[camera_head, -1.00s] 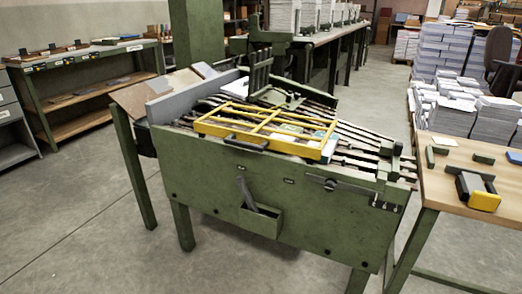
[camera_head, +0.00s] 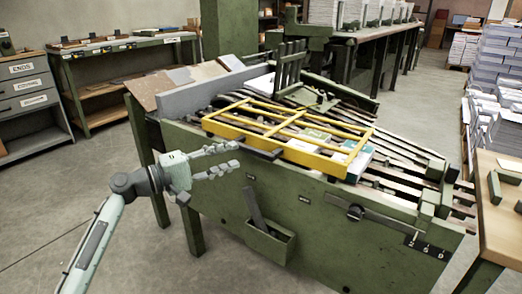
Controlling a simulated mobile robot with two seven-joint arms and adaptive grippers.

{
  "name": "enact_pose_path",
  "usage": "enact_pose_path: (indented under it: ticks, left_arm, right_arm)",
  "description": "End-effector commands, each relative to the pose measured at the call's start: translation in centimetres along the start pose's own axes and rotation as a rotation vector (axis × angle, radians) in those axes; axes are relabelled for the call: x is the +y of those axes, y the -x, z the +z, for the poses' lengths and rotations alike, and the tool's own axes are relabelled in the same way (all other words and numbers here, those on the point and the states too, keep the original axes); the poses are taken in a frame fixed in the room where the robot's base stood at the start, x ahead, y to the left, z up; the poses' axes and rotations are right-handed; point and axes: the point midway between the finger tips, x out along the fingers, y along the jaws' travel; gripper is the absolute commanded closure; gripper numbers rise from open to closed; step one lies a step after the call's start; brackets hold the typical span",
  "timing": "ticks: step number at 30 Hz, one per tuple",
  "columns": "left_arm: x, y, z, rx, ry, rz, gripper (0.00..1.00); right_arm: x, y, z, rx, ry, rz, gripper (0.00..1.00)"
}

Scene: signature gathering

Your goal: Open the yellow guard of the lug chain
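The yellow guard (camera_head: 297,123) is a barred frame lying flat over the lug chain (camera_head: 400,165) on top of the green machine. A dark handle (camera_head: 257,152) sits on the guard's front edge, at its left part. Printed sheets or booklets (camera_head: 345,158) show beneath the bars. My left gripper (camera_head: 234,158) comes in from the left, in front of the machine's front left side. Its fingers point right toward the dark handle and look apart, with nothing visible between them. Whether a fingertip touches the handle I cannot tell. My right gripper is not in view.
A green box (camera_head: 268,243) juts from the machine's front panel, with a lever (camera_head: 359,213) farther right. A wooden table (camera_head: 500,220) stands close at the right. Paper stacks (camera_head: 492,60) stand behind it. A shelf bench (camera_head: 125,75) stands at the back left. The floor at left is clear.

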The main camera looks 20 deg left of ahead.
Motion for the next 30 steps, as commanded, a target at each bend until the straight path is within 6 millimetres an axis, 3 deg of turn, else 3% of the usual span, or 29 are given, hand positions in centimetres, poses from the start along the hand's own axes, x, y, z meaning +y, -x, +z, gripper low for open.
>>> enact_pose_path:
  ticks: [12, 24, 30]
  left_arm:
    - [0.0, -6.2, 0.1, -0.002, -0.001, -0.001, 0.66]
    - [-0.2, -7.1, 0.1, -0.001, -0.003, -0.004, 0.66]
    - [-0.2, -7.1, 0.1, -0.001, -0.003, -0.004, 0.9]
  right_arm:
    - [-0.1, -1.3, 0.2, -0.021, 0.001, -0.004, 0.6]
    - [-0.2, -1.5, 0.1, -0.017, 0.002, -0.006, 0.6]
    - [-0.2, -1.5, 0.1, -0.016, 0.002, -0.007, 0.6]
